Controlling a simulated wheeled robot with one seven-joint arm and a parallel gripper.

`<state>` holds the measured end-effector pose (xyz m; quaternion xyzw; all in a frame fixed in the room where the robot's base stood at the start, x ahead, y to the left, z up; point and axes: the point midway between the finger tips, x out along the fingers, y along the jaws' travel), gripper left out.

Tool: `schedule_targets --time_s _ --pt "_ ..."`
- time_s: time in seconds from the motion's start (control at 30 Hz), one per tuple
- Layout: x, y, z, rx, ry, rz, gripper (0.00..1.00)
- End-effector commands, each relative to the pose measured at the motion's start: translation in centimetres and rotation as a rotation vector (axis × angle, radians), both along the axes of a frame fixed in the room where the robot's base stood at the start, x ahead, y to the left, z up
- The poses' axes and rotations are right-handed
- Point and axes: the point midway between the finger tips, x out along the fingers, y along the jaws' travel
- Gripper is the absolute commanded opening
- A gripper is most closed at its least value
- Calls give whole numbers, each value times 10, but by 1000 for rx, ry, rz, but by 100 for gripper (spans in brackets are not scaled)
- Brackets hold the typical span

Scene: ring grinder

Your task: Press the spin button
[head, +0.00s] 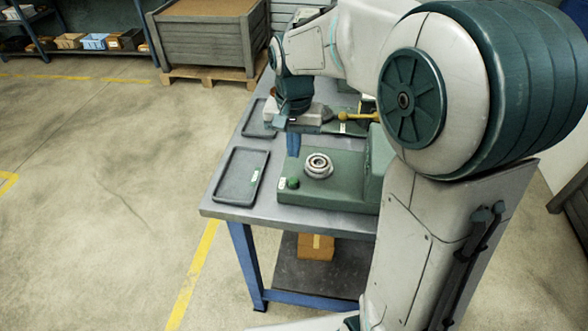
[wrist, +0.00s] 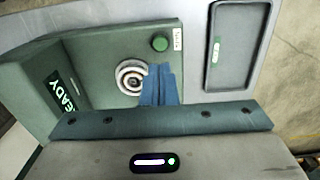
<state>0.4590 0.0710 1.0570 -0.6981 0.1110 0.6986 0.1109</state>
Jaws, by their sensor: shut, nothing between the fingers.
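The green grinder (head: 340,185) stands on the workbench and also fills much of the wrist view (wrist: 100,45). A round green button (head: 293,182) sits on its front left corner; it also shows in the wrist view (wrist: 160,43), beside a small white label. A pale metal ring (head: 318,166) sits in the round fixture next to the button; in the wrist view the ring (wrist: 131,79) is partly covered by my fingers. My gripper (head: 293,145) is shut and empty, its blue fingers (wrist: 159,72) pointing down, behind and apart from the button in the head view.
A dark tray (head: 217,194) lies left of the grinder, with another tray (head: 255,131) behind it. A yellow-knobbed lever (head: 358,117) stands behind the ring. A panel reading "READY" (wrist: 61,92) shows on the grinder. Floor left of the bench is free.

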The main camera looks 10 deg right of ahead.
Motion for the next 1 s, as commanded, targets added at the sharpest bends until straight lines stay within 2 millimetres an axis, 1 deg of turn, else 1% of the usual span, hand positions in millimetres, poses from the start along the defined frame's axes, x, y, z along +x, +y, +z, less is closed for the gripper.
schedule_targets --time_s 0.03,0.1,0.2,0.3,0.4,0.57,0.9,1.0 --pt "-1 0 -12 -1 4 0 0" --pt "-1 0 -27 0 5 0 0" --pt "-1 0 -45 -1 4 1 0" --pt "-1 0 -60 -1 3 2 0" --pt "0 0 -70 0 2 2 0" --pt "0 0 -77 0 -1 1 0" --pt "0 0 -79 0 -1 1 0" --pt "0 0 -85 0 0 1 0"
